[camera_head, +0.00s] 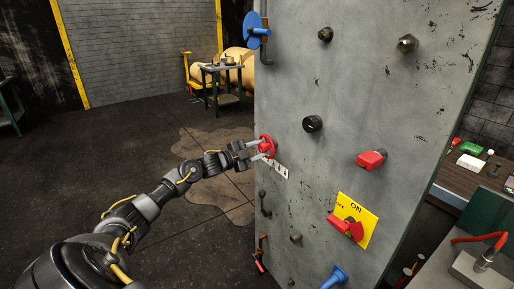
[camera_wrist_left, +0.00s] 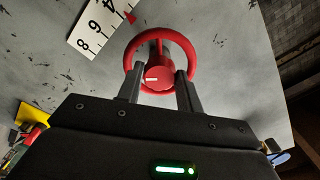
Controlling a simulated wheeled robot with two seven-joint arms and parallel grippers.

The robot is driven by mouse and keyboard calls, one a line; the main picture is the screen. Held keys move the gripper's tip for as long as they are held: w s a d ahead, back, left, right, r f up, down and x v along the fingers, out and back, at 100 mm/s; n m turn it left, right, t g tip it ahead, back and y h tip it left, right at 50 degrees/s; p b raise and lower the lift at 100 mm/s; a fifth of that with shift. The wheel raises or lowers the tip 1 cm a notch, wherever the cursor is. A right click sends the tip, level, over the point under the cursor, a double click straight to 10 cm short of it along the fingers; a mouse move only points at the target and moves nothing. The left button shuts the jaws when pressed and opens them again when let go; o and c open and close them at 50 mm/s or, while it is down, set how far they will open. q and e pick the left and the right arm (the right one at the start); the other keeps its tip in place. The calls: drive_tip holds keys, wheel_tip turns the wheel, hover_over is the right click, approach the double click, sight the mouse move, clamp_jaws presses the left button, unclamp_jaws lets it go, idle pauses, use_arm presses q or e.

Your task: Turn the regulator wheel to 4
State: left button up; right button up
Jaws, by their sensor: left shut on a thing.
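The red regulator wheel (camera_head: 266,146) is on the left side of the grey panel's face. In the left wrist view the wheel (camera_wrist_left: 192,55) shows its round rim, one spoke and a hub with a white mark. My left gripper (camera_head: 256,149) is shut on the wheel, its two fingers (camera_wrist_left: 160,88) reaching over the lower rim on either side of the hub. A white number plate (camera_wrist_left: 96,30) shows 8, 6 and a partly cut-off 4. A small red pointer (camera_wrist_left: 131,17) sits at the plate's edge close to the 4. My right gripper is out of view.
The grey panel (camera_head: 350,90) carries black knobs (camera_head: 312,124), a red knob (camera_head: 371,159), a yellow ON plate (camera_head: 366,217) with a red switch, and a blue valve (camera_head: 257,30). A cluttered bench (camera_head: 450,182) stands at the right.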

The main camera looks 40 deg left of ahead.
use_arm(q)
drive_tip(key=n+p, duration=0.2)
drive_tip(key=n, duration=0.2)
drive_tip(key=shift+r, duration=0.1)
drive_tip(key=shift+n+p, duration=0.9)
drive_tip(key=shift+n, duration=0.9)
drive_tip(key=o, duration=1)
drive_tip(key=shift+f, duration=0.2)
drive_tip(key=b+v, duration=0.3)
drive_tip(key=v, duration=0.8)
